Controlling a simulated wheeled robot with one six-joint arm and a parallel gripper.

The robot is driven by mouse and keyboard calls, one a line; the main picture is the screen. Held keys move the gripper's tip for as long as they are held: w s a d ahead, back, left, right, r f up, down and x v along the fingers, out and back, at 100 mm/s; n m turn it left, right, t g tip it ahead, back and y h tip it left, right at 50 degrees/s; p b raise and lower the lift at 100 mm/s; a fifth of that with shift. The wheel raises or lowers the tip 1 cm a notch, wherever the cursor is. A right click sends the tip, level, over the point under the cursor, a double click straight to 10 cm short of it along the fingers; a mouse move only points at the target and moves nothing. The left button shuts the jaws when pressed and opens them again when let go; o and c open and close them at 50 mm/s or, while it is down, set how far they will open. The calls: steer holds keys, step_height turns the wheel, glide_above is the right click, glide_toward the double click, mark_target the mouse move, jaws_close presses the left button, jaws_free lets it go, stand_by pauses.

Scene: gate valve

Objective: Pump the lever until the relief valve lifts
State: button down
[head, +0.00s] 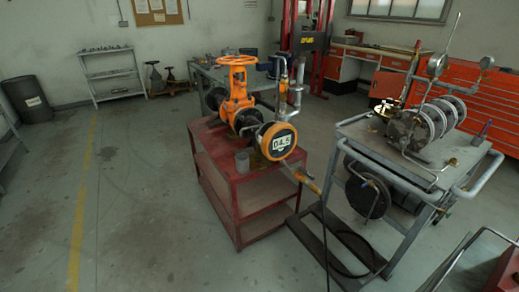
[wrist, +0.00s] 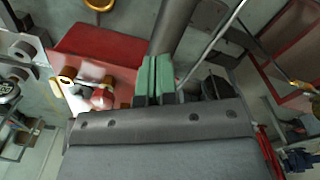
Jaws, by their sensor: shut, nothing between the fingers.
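A pump unit (head: 408,132) with coiled hoses stands on the grey cart at the right of the head view. My gripper (wrist: 156,75) shows green fingers, shut and empty, in the wrist view. A thin metal rod (wrist: 217,38) passes right of the fingers, apparently apart from them. The head view does not show my gripper.
The red stand (head: 238,178) carries the gate valve. The grey cart (head: 352,128) has protruding rails, and a hose and dark floor frame (head: 335,240) lie between the two. Red drawer cabinets (head: 470,85) stand behind.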

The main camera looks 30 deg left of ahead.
step_height(320, 180, up, 13)
steer(key=p, duration=1)
steer(key=shift+f, duration=0.15)
